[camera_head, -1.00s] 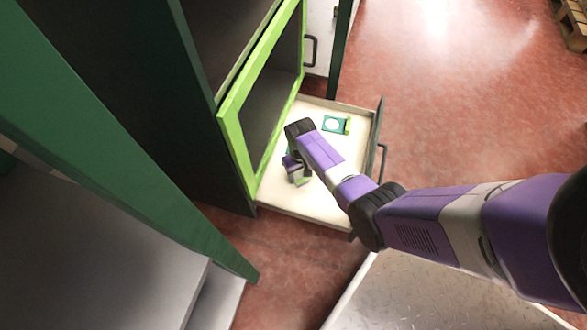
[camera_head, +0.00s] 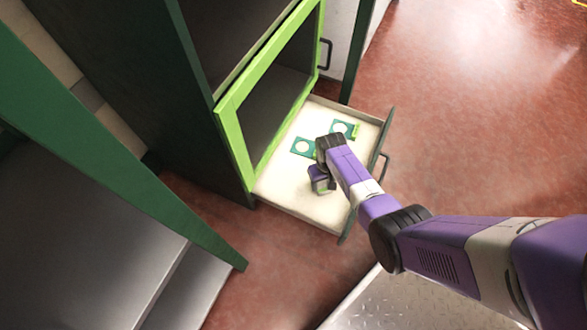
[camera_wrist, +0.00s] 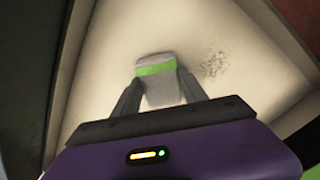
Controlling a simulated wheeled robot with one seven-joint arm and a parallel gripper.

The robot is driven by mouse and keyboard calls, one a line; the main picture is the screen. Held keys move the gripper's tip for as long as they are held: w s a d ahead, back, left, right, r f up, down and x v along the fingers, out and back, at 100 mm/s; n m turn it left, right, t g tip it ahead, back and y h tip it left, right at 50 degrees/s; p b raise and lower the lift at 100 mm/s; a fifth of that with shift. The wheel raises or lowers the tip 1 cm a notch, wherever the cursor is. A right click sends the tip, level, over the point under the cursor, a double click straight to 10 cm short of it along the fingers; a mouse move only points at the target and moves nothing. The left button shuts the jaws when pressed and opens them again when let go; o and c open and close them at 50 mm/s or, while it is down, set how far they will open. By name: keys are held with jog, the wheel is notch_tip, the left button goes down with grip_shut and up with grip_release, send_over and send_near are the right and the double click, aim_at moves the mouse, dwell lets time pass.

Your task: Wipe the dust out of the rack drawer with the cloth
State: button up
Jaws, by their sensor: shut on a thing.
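In the wrist view my gripper (camera_wrist: 158,88) is shut on a folded grey cloth (camera_wrist: 160,92) with a green band. Whether the cloth touches the floor is unclear. A patch of dark dust (camera_wrist: 213,65) lies on the floor to the right of the cloth, apart from it.
Two green pieces with round pale centres, one (camera_head: 303,147) nearer and one (camera_head: 344,130) farther, lie in the drawer. The rack's lime-green frame (camera_head: 235,135) stands at the drawer's left. A drawer handle (camera_head: 383,165) is at the front. Red floor (camera_head: 450,120) is open to the right.

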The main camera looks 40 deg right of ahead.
notch_tip(320, 180, up, 2)
jog(key=shift+w+r+p, duration=0.1)
jog(key=shift+r+p, duration=0.1)
jog(key=shift+p, duration=0.2)
notch_tip(320, 180, up, 6)
jog(key=p, duration=0.5)
jog(key=shift+f+p, duration=0.15)
jog(key=shift+p, duration=0.25)
